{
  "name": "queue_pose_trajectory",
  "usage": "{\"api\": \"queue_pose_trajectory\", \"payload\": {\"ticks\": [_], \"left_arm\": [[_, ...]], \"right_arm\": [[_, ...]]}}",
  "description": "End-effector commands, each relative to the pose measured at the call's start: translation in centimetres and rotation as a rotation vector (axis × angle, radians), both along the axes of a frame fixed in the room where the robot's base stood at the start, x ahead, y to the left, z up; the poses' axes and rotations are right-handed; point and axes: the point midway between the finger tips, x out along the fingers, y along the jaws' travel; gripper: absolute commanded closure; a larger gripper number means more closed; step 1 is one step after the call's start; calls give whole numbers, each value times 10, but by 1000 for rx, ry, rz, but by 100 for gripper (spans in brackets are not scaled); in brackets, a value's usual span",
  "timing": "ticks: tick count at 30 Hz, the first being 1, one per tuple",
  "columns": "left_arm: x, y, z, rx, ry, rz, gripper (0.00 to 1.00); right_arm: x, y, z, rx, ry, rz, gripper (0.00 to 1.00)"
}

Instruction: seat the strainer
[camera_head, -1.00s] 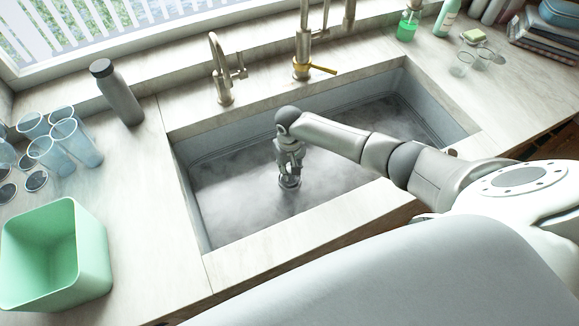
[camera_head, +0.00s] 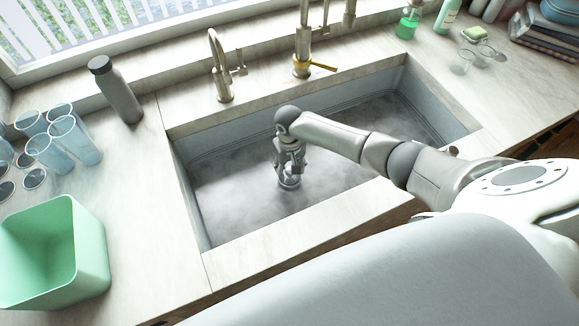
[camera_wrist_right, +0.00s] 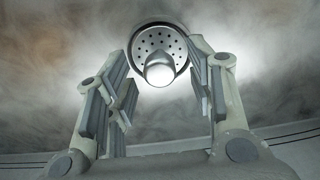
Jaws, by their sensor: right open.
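The strainer (camera_wrist_right: 160,54) is a round metal disc with small holes and a rounded central knob. It lies at the bottom of the sink (camera_head: 220,205), and in the head view its rim shows just under my right gripper (camera_head: 289,172). In the right wrist view, the open fingers of my right gripper (camera_wrist_right: 160,78) stand apart on either side of the knob, with clear space between them and it. The strainer looks about flat; the drain under it is hidden, so I cannot tell how deep it sits. My left gripper is not in view.
Sink walls surround my right gripper. Two taps (camera_head: 222,75) (camera_head: 302,50) stand behind the sink. A grey bottle (camera_head: 117,92), several clear glasses (camera_head: 75,140) and a green bin (camera_head: 55,255) are at left.

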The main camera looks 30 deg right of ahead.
Motion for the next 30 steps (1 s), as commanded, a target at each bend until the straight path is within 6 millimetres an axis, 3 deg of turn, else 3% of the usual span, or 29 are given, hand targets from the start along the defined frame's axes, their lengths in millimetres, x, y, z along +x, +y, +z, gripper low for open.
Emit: {"api": "queue_pose_trajectory", "payload": {"ticks": [5, 18, 30], "left_arm": [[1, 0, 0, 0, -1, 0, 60], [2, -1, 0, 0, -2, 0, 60], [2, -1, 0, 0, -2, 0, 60]], "right_arm": [[1, 0, 20, 2, -4, 1, 51], [1, 0, 105, 1, -3, 1, 51], [0, 0, 118, 0, 0, 0, 51]]}}
